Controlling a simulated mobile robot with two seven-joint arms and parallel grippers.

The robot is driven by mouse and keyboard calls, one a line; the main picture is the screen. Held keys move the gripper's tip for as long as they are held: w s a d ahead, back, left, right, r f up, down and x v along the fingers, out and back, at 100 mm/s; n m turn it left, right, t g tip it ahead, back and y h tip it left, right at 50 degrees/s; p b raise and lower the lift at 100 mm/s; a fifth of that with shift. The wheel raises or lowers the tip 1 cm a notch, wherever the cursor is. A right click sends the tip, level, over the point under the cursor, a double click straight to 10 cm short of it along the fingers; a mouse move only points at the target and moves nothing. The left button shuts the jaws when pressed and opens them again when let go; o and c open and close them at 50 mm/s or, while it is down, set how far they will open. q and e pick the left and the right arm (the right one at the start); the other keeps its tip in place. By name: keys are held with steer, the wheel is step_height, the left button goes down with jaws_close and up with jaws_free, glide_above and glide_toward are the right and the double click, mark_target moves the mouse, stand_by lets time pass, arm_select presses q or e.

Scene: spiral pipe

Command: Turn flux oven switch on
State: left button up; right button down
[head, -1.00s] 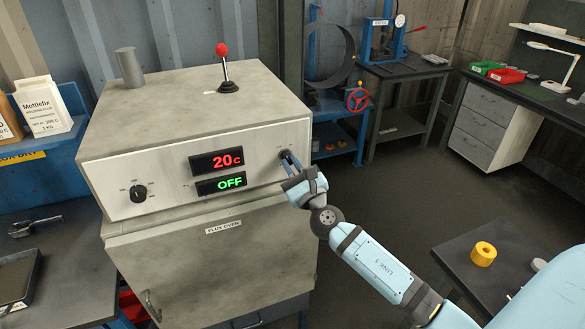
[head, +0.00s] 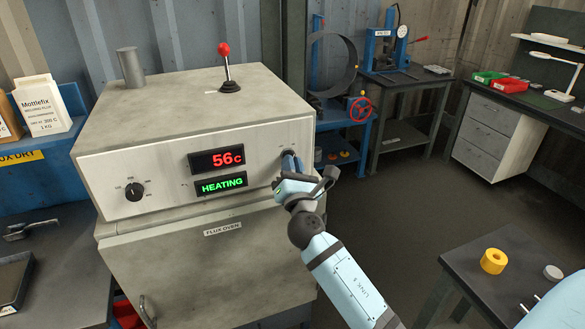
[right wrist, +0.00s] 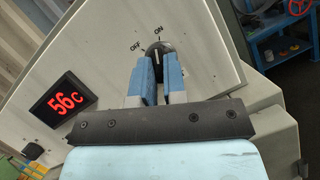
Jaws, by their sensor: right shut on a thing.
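The flux oven (head: 210,250) is a grey metal box with a light front panel. Its red display (head: 217,160) reads 56c and its green display (head: 221,185) reads HEATING. In the right wrist view the red display (right wrist: 64,101) also shows 56c. The switch (right wrist: 158,51) is a dark round knob with OFF and ON marks; its white line points near ON. My right gripper (head: 292,163) is shut on the switch at the panel's right end, and its blue fingers (right wrist: 157,78) stand on either side of the knob. My left gripper is not in view.
A dark knob (head: 135,191) sits on the panel's left. A red-tipped lever (head: 227,70) and a grey pipe stub (head: 129,67) stand on the oven top. A low table with a yellow ring (head: 493,261) is at right. Open floor lies between.

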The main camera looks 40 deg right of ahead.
steer(key=shift+r+m+h, duration=0.35)
steer(key=shift+m+h, duration=0.15)
steer(key=shift+m, duration=0.4)
steer(key=c, duration=1.2)
jaws_free()
steer(key=shift+w+f+g, duration=0.15)
steer(key=shift+f+g, duration=0.05)
steer(key=shift+g, duration=0.1)
steer(key=b+v, duration=0.4)
steer(key=v, duration=0.9)
steer(key=shift+s+a+f, duration=0.1)
steer(key=shift+s, duration=0.3)
